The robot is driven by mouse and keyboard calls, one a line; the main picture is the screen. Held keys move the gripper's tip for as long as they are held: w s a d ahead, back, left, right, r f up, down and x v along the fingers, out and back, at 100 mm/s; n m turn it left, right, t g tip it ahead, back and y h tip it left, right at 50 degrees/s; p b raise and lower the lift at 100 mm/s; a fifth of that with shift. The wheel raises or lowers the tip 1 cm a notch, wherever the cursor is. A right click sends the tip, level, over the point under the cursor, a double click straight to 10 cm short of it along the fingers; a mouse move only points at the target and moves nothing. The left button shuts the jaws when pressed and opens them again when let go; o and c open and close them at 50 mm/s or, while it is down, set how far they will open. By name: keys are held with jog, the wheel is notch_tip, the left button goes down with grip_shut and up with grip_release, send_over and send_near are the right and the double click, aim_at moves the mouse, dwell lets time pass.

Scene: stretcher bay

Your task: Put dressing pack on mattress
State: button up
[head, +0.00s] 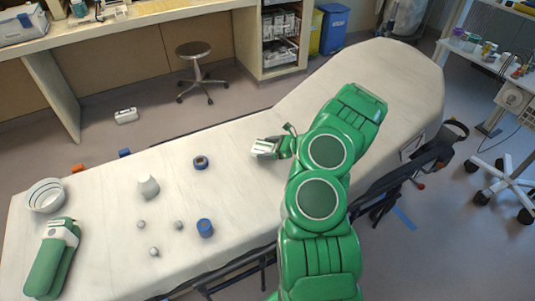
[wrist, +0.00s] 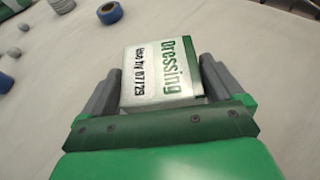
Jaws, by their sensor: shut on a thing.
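The dressing pack (wrist: 152,72) is a small white box with a green edge and the word "Dressing" on it. My gripper (wrist: 162,82) is shut on it, with one grey finger along each side. In the head view my gripper (head: 266,148) is over the middle of the white mattress (head: 340,90), and the pack shows only as a small pale shape there. I cannot tell whether the pack touches the mattress or is held just above it.
The mattress's upper right is clear. A stool (head: 194,50) stands behind.

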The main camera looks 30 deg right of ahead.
jog(key=shift+w+f, duration=0.25)
jog(key=shift+f, duration=0.25)
jog(key=shift+d+f, duration=0.1)
jog(key=shift+f, duration=1.1)
jog(key=shift+f, duration=0.1)
jog(key=o, duration=0.7)
jog(key=shift+f, duration=0.1)
